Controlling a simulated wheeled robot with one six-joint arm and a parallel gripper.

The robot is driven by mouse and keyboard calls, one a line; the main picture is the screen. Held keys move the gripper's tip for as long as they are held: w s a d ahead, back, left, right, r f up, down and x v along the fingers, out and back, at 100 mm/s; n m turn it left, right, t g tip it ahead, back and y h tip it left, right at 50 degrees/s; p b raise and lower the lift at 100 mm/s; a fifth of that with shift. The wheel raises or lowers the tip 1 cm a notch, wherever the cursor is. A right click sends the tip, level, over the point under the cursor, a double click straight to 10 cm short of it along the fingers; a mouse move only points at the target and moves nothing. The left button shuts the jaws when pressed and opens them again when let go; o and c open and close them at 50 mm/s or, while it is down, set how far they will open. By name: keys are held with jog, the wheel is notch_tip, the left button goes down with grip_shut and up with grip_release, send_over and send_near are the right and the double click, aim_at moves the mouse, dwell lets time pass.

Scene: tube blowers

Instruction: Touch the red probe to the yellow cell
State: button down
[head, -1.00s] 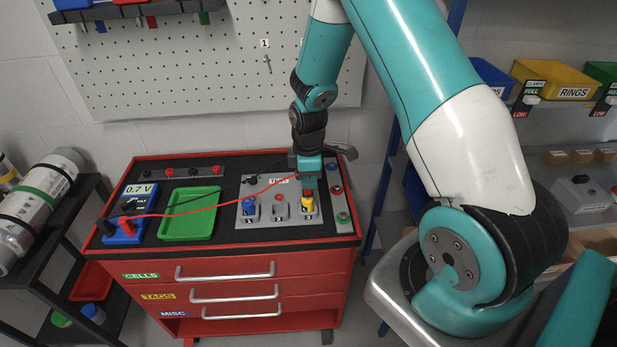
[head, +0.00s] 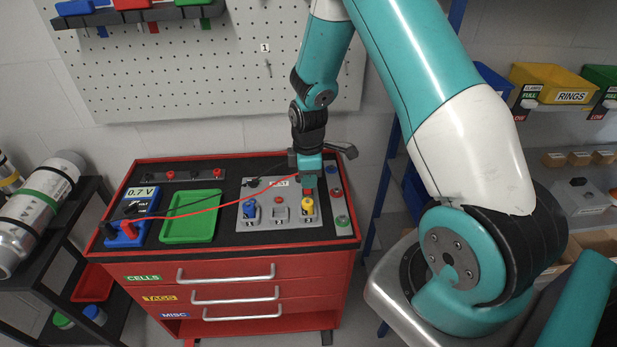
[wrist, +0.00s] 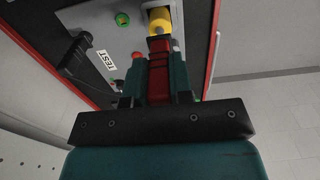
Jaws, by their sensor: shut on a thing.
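The red probe (wrist: 158,70) is held between the fingers of my gripper (wrist: 158,88), which is shut on it. The yellow cell (wrist: 160,21) stands in the right slot of the grey test panel and also shows in the head view (head: 308,207). In the wrist view the probe's far end lies close to the cell; whether they touch I cannot tell. In the head view my gripper (head: 307,183) is just behind and above the cell and hides most of the probe. A red lead runs from the blue meter (head: 130,210) to my gripper.
The grey test panel (head: 262,220) also holds a blue cell (head: 249,210) and an empty middle slot. A green tray (head: 190,238) lies to the left on the red cart. A black probe (wrist: 75,55) is near the panel's edge.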

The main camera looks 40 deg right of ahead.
jog(key=shift+r+p, duration=1.05)
jog(key=shift+r, duration=0.6)
dwell(0.7)
